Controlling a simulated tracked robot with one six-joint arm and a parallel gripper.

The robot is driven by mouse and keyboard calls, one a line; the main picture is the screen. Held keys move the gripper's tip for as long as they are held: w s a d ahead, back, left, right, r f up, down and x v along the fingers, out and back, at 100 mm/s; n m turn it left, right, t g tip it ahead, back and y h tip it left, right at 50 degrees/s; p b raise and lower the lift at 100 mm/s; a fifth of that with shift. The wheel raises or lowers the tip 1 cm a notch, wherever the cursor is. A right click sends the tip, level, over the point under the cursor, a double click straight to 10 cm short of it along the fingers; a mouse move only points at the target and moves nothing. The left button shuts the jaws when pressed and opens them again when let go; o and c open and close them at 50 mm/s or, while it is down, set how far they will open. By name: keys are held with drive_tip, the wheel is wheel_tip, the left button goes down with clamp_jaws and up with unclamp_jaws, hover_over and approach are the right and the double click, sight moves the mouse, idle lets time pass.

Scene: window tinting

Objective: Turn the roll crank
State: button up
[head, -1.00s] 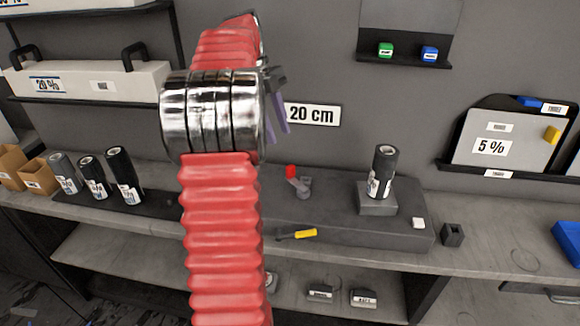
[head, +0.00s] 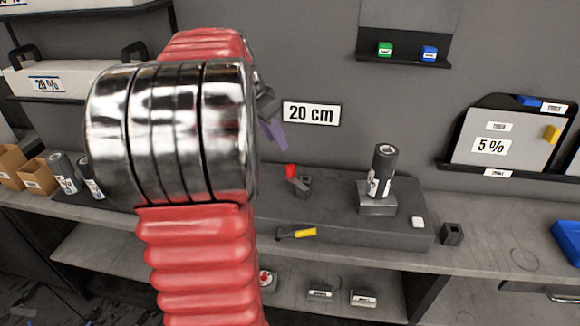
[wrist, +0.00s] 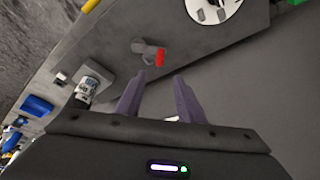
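The roll crank (head: 300,184) is a small grey lever with a red knob (head: 290,171), mounted on the dark bench block. In the wrist view the crank (wrist: 147,49) and its red knob (wrist: 160,58) lie just beyond my fingertips. My gripper (wrist: 158,77) is open, its two purple fingers spread apart with nothing between them and no visible contact with the crank. In the head view my gripper (head: 271,127) shows above and left of the crank, partly hidden behind my red arm.
A dark roll (head: 382,171) stands upright on a grey block right of the crank.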

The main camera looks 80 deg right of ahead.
sight(289, 165)
drive_tip(key=shift+f, duration=0.15)
drive_tip(key=x, duration=1.3)
drive_tip(key=shift+f, duration=0.3)
drive_tip(key=shift+c, duration=0.2)
clamp_jaws()
idle(0.3)
